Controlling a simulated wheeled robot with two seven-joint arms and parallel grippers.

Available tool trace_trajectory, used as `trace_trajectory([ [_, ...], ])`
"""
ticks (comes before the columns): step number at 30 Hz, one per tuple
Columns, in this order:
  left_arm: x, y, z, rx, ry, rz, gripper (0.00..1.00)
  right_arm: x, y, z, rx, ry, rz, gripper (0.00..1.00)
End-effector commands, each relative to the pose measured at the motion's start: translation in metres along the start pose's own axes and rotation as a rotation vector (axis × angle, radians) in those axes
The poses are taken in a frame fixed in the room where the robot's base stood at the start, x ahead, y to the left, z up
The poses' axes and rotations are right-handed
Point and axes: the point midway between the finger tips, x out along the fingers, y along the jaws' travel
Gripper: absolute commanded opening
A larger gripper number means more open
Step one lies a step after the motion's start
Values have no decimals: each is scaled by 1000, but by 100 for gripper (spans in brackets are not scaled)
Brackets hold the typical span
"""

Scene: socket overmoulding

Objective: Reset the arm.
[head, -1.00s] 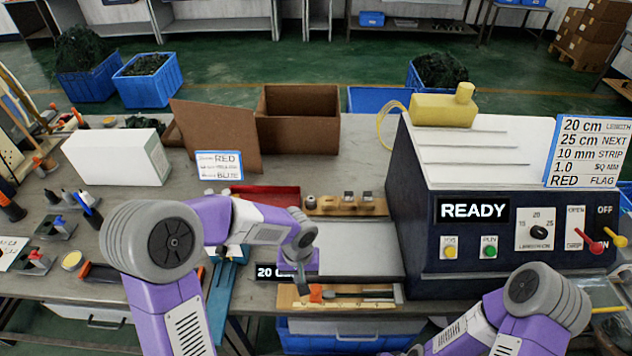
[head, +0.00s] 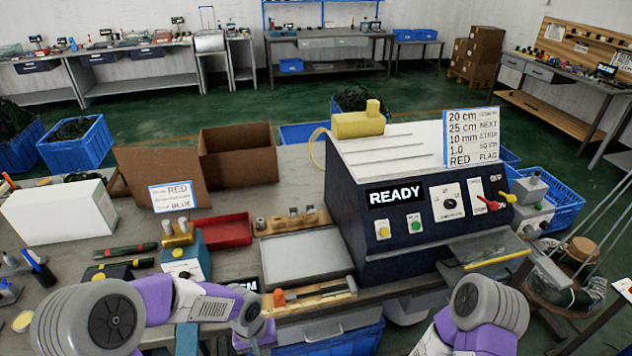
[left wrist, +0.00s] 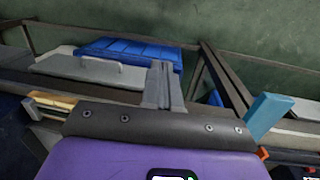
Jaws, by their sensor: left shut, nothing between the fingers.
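My left arm (head: 150,305) comes in from the lower left, bent. Its gripper (head: 262,349) points down in front of the table's front edge, at the bottom of the head view and partly cut off. In the left wrist view the fingers (left wrist: 163,85) are together with nothing held, beside the underside of the table. My right arm (head: 480,320) shows only its elbow and nearby links at the lower right. Its gripper is out of view.
The dark blue machine (head: 405,245) with a READY sign stands right of centre. A wooden tool holder (head: 318,300) lies at the table's front edge, near my left gripper. A red tray (head: 228,230), cardboard box (head: 240,165) and white box (head: 60,212) stand farther back.

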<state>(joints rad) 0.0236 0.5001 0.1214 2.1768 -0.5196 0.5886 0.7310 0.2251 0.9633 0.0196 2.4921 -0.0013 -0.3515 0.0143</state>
Motion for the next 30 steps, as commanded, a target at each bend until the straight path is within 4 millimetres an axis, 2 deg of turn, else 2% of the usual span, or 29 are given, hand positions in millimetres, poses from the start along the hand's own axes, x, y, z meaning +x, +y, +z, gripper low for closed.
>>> trace_trajectory([
  [1,14,2,7,5,-21,28,0,1,0,-1,0,2,0,43],
  [9,82,15,43,17,-65,199,0,0,0,0,-1,1,0,43],
  [16,145,6,87,-25,-24,274,0,0,0,-1,0,1,0,43],
  [21,164,-7,104,-37,14,253,0,0,0,0,0,1,0,43],
  [30,168,-10,106,-38,28,243,0,0,0,0,0,1,0,43],
])
